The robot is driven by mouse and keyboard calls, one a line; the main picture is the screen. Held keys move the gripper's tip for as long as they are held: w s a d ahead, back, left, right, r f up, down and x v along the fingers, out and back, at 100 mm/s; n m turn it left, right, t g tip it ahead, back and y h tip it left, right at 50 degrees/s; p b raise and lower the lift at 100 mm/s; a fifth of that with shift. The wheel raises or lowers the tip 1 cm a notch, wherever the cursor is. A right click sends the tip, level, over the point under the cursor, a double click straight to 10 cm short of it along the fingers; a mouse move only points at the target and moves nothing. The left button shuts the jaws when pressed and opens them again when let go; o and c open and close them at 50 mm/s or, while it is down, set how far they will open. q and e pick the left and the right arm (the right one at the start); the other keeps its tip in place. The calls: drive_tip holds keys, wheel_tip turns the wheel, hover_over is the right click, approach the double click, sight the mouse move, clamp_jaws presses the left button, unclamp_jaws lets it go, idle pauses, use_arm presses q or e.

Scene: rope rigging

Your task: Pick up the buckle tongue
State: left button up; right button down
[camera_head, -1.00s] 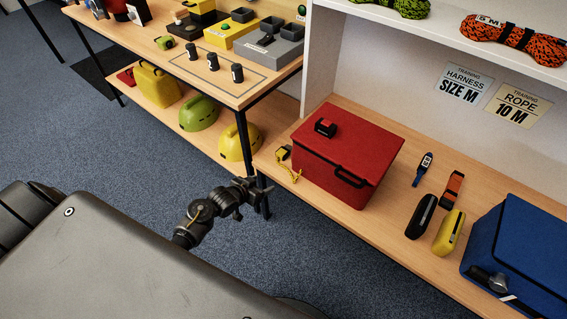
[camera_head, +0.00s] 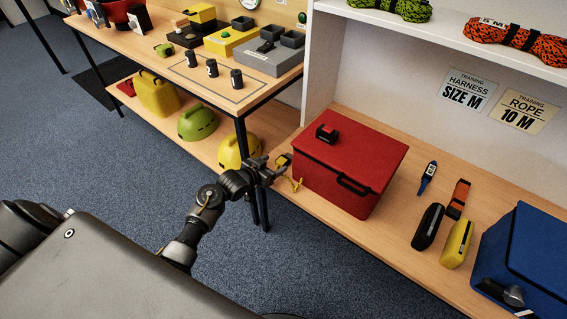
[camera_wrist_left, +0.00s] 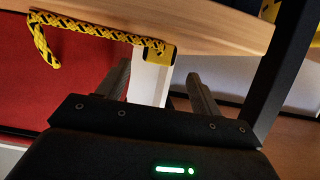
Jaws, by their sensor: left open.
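A small yellow piece (camera_head: 284,160) with a yellow cord (camera_head: 296,184) sits at the shelf edge left of the red box; it may be the buckle tongue, but I cannot tell for sure. In the left wrist view the yellow-and-black cord (camera_wrist_left: 90,30) ends in a yellow block (camera_wrist_left: 164,53), just beyond the gap between my fingers. My left gripper (camera_head: 276,170) is open and empty, close to the yellow piece and partly overlapping it in the head view. It also shows in the left wrist view (camera_wrist_left: 158,88). My right gripper is not in view.
The red box (camera_head: 350,160) carries a small red-and-black piece (camera_head: 327,133). A blue tag (camera_head: 427,178), an orange strap (camera_head: 460,195) and a blue box (camera_head: 525,255) are on the shelf. A dark table leg (camera_head: 244,140) stands close to my left gripper.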

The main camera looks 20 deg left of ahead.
sight(280, 162)
use_arm(q)
drive_tip(key=b+x, duration=0.1)
drive_tip(key=x, duration=0.3)
drive_tip(key=shift+s+d+f, duration=0.1)
drive_tip(key=shift+d+f, duration=0.05)
drive_tip(key=shift+w+d+f+b, duration=0.2)
drive_tip(key=shift+w+b, duration=0.1)
drive_tip(key=shift+w, duration=0.25)
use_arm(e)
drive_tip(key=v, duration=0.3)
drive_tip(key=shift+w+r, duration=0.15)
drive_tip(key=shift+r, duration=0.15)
use_arm(q)
drive_tip(key=shift+c, duration=0.4)
drive_tip(key=c, duration=1)
